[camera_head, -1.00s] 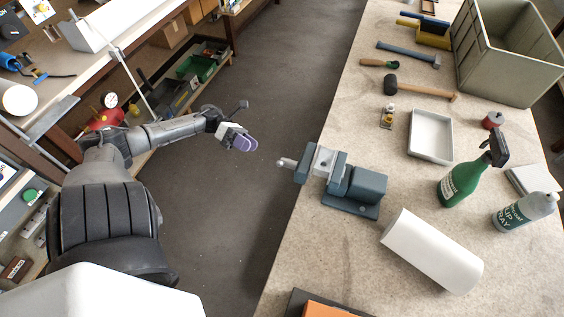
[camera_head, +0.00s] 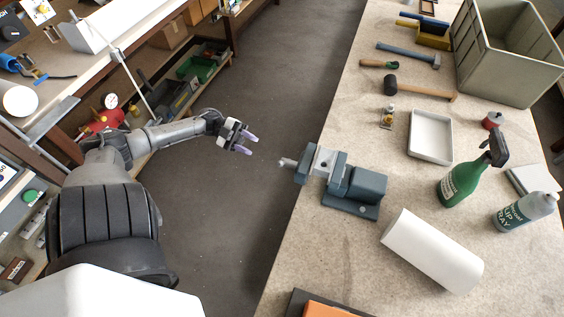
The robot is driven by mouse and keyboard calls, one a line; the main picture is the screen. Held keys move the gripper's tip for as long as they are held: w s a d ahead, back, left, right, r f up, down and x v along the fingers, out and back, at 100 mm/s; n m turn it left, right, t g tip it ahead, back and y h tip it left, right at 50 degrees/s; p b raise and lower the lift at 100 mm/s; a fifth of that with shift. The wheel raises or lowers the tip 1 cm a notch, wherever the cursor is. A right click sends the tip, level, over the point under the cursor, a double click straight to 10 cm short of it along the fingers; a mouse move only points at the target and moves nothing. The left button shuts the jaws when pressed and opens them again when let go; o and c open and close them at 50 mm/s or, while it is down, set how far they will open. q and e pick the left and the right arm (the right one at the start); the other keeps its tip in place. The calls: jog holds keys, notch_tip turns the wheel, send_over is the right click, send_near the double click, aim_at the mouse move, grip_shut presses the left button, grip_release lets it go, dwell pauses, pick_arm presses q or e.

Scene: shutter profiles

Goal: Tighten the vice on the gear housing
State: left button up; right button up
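A dark blue-grey vice (camera_head: 361,188) stands at the left edge of the beige bench. A light grey metal block, likely the gear housing (camera_head: 322,160), sits between its jaws; I cannot tell how tightly it is held. The vice's handle end (camera_head: 286,163) sticks out left past the bench edge. My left gripper (camera_head: 247,143) is over the aisle floor, left of the handle and apart from it. Its two purple-tipped fingers are spread with nothing between them. My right gripper is not in view.
A white roll (camera_head: 432,252) lies right of the vice. A white tray (camera_head: 431,136), a green spray bottle (camera_head: 466,180) and a grey spray can (camera_head: 522,212) stand farther right. Hammers and a big crate (camera_head: 508,50) are at the back. The aisle floor (camera_head: 290,80) is clear.

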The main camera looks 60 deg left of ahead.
aim_at(282, 164)
pick_arm(q)
jog(key=x, duration=1.2)
jog(key=shift+w+d, duration=0.15)
jog(key=shift+d, duration=0.25)
grip_shut()
